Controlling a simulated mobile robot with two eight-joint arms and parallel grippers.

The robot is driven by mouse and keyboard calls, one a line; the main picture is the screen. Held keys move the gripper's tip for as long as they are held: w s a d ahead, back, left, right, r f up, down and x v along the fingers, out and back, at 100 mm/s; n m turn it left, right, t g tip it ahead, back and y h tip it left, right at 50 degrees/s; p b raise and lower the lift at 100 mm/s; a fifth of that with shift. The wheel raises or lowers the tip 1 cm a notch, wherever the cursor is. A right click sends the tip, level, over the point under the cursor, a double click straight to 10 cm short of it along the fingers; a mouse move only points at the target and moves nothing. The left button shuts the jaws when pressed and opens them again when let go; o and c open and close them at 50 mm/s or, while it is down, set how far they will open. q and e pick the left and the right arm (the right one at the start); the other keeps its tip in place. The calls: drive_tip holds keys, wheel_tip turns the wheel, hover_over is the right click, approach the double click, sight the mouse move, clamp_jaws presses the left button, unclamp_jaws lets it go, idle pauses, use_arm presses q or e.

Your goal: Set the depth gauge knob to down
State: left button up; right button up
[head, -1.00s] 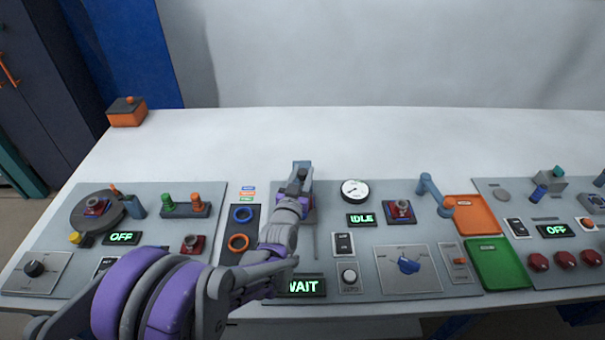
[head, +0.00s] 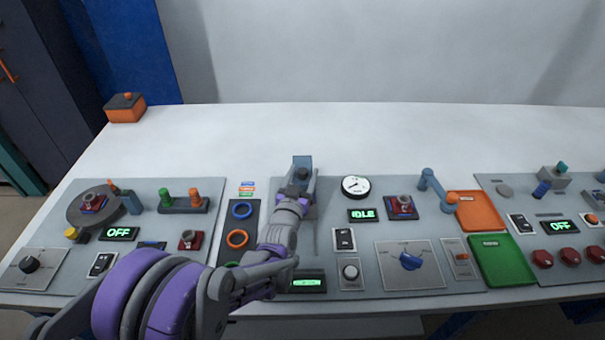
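My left gripper (head: 301,184) reaches over the middle panel to a blue-grey upright fixture (head: 302,161) with a dark round part. The gripper overlaps the front of this fixture. I cannot tell whether it touches it or whether its fingers are open or shut. A round white gauge (head: 356,187) with a dark needle stands right of the gripper. A small round knob (head: 350,272) sits low on the middle panel, and a larger blue knob (head: 411,262) on a grey plate is to its right. No label I can read names the depth gauge knob. My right gripper is out of view.
A display reading IDLE (head: 362,215) and a black rocker switch (head: 344,239) lie right of my arm. A green display (head: 307,282) is by my forearm. An orange tray (head: 476,210) and a green tray (head: 503,260) lie further right.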

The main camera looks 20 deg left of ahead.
use_arm(q)
drive_tip(key=shift+r, duration=0.1)
drive_tip(key=s, duration=1.1)
drive_tip(key=shift+b, duration=0.45)
drive_tip(key=shift+d, duration=0.1)
drive_tip(key=s+f+g+p, duration=0.2)
drive_tip(key=s+g+p, duration=0.3)
drive_tip(key=s+g, duration=0.7)
drive_tip(key=s+a, duration=0.1)
drive_tip(key=s, duration=1.1)
drive_tip(key=shift+s+g+p, duration=0.15)
drive_tip(key=shift+g+p, duration=0.15)
drive_tip(key=shift+p, duration=0.05)
